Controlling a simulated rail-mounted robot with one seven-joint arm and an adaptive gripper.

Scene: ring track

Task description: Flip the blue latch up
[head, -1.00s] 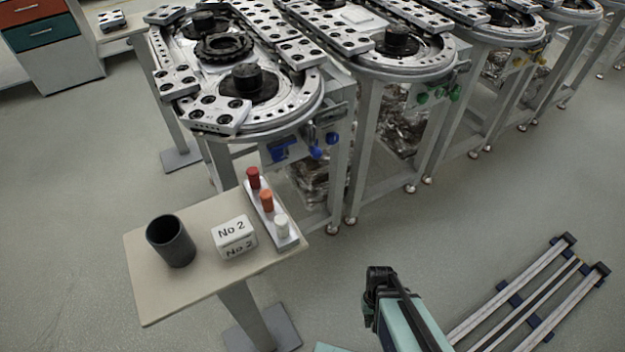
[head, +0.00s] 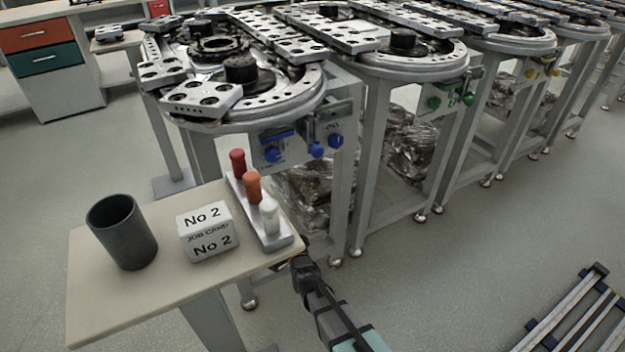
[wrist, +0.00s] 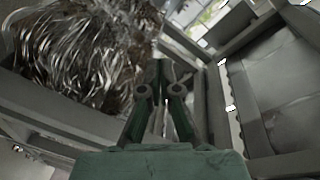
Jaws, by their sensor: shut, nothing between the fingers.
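The blue fittings are on the front panel of the nearest ring track in the head view. At the panel's left is a flat blue piece (head: 278,137), which looks like the blue latch, with a round blue knob (head: 272,155) just below it. Whether the latch is up or down is too small to tell. My gripper (head: 300,262) is below the panel, beside the small table's right edge, apart from the blue fittings. In the wrist view my gripper (wrist: 160,68) is shut and empty. The latch is not visible there.
Two more blue knobs (head: 325,146) sit right of the latch. The small table (head: 120,300) carries a dark cup (head: 121,232), a No 2 block (head: 206,232) and a rack (head: 272,241) with red, orange and white pegs. Crumpled wrapped material (wrist: 85,55) lies under the track.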

